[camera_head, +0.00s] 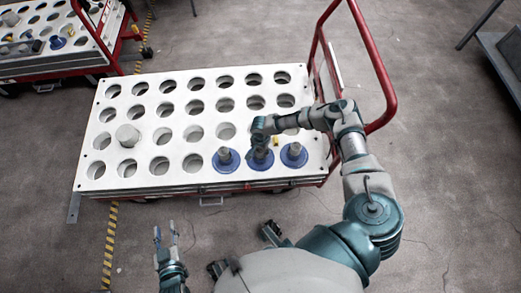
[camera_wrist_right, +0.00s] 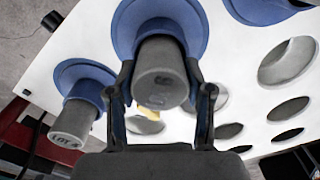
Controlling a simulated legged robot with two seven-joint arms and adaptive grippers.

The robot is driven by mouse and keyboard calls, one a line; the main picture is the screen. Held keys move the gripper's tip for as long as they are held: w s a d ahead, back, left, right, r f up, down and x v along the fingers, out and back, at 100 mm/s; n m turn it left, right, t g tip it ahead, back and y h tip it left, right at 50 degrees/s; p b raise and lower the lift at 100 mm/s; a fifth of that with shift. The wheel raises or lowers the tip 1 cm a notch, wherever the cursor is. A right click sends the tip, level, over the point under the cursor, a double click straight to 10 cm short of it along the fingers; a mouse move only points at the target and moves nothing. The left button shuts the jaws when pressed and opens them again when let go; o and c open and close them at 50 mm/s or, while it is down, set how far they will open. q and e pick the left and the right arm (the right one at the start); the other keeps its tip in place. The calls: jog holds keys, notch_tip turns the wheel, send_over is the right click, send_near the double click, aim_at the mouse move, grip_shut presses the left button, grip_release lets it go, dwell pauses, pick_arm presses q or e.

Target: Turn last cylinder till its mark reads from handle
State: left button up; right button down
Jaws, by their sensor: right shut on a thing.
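Three grey cylinders with blue flanges sit in the front row of the white hole plate (camera_head: 87,172): a left one (camera_head: 226,160), a middle one (camera_head: 260,165) and a right one (camera_head: 294,155). My right gripper (camera_head: 261,148) is over the middle cylinder. In the right wrist view its fingers (camera_wrist_right: 158,75) are shut on this grey cylinder (camera_wrist_right: 160,82); a dark mark shows near its end face, only partly readable. A neighbouring cylinder (camera_wrist_right: 72,122) carries dark lettering that appears to read "LOT 3". My left gripper (camera_head: 165,233) is open and empty, in front of the cart.
The plate lies on a red cart with a tall red handle (camera_head: 372,65) at the right. A plain grey cylinder (camera_head: 127,135) stands at the plate's left. A small yellow piece (camera_head: 276,141) is behind the gripped cylinder. A second cart (camera_head: 60,58) is at the upper left.

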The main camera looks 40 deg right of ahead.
pick_arm(q)
jog(key=shift+a+r, duration=0.1)
jog(key=shift+r, duration=0.1)
pick_arm(e)
jog(key=shift+r, duration=0.1)
jog(key=shift+r+m+p, duration=0.15)
jog(key=shift+m+p, duration=0.65)
jog(key=shift+p, duration=0.2)
jog(key=shift+m+p, duration=0.5)
pick_arm(q)
jog(key=r, duration=0.4)
jog(key=shift+w, duration=0.25)
pick_arm(e)
jog(key=shift+f, duration=0.2)
